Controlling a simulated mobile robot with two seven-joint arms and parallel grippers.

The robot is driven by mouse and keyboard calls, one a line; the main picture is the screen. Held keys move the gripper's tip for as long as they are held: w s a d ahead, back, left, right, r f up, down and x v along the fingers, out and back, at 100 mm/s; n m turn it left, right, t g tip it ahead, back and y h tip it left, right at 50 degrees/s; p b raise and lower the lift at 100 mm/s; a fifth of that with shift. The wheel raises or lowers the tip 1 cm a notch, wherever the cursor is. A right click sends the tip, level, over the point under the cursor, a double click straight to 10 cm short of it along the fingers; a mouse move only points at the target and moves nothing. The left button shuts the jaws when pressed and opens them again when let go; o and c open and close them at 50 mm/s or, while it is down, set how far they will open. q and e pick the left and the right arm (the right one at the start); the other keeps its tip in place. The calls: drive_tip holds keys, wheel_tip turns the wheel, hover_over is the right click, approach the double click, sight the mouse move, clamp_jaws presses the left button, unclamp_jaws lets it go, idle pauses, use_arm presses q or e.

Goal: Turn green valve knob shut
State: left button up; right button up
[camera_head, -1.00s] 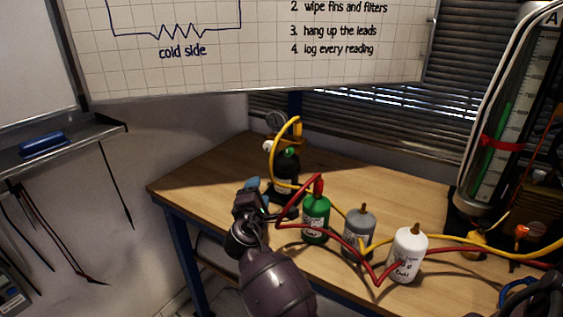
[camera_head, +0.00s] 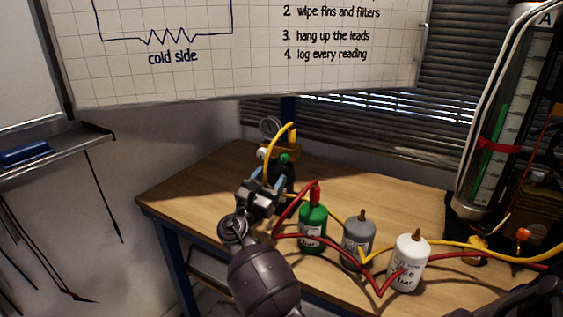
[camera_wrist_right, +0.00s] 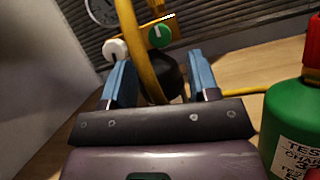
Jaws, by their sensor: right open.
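The green valve knob (camera_wrist_right: 160,34) with a white mark sits on a yellow-brass fitting above a dark bottle (camera_wrist_right: 171,76). In the head view the knob is a small green spot (camera_head: 285,157) at the back of the bench. My right gripper (camera_head: 265,181) reaches towards it from the front. Its two blue fingers are apart, with nothing gripped. In the right wrist view the gripper (camera_wrist_right: 158,72) has the knob beyond and above its fingertips, apart from them. A yellow hose (camera_wrist_right: 130,40) passes between the fingers in that picture. My left gripper is not seen.
A white knob (camera_wrist_right: 115,49) and a gauge (camera_wrist_right: 101,10) are left of the green knob. Green (camera_head: 312,229), grey (camera_head: 358,240) and white (camera_head: 408,263) bottles stand to the right, with red and yellow hoses across them. Bare bench top (camera_head: 190,200) lies left of the gripper.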

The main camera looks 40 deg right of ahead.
sight(281, 161)
drive_tip(key=x, duration=0.6)
drive_tip(key=shift+d, duration=0.15)
drive_tip(key=shift+r, duration=0.1)
drive_tip(key=shift+c, duration=0.2)
